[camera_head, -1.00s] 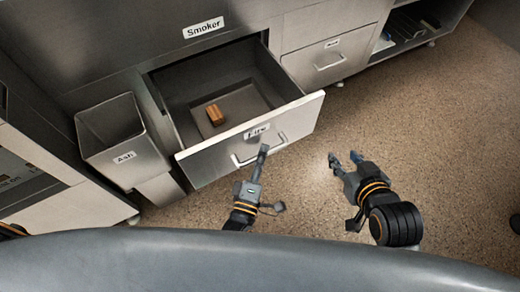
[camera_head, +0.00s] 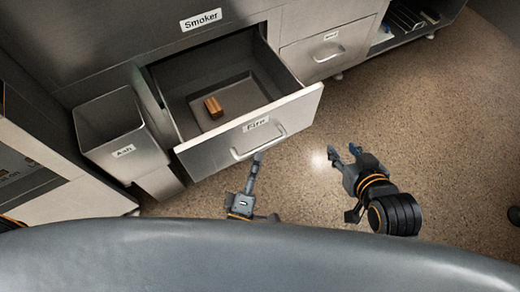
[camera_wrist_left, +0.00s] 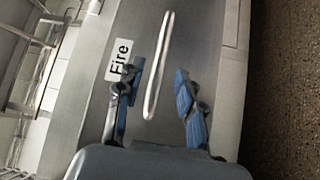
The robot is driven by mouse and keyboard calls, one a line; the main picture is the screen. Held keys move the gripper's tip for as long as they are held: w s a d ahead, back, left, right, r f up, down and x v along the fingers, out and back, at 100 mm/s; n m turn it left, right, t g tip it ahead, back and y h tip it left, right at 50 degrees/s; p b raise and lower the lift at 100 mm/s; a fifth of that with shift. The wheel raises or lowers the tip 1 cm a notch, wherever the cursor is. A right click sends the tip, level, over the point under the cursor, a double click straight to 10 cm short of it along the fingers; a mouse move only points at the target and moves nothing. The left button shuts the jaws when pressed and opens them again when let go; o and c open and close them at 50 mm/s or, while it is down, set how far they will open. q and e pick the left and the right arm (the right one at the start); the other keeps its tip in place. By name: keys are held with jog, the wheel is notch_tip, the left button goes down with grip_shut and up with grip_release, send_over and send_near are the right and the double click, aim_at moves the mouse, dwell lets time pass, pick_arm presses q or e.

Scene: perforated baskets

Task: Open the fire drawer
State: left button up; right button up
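The fire drawer (camera_head: 250,130) is pulled far out of the cabinet, with a brown block (camera_head: 213,107) lying inside. Its pale bar handle (camera_head: 258,144) is on the front below the "Fire" label. My left gripper (camera_head: 257,160) is just in front of and below the handle. In the left wrist view the gripper (camera_wrist_left: 157,95) is open, its blue-padded fingers apart. The handle (camera_wrist_left: 158,65) stands ahead between them, apparently not gripped. My right gripper (camera_head: 344,154) is open and empty above the floor, right of the drawer.
A metal "Ash" bin (camera_head: 122,140) stands left of the drawer. A closed drawer (camera_head: 328,50) is on the right, with an open shelf (camera_head: 405,22) beyond it. The speckled floor (camera_head: 440,130) at the right is clear.

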pick_arm(q)
jog(key=v, duration=0.7)
jog(key=shift+f, duration=0.1)
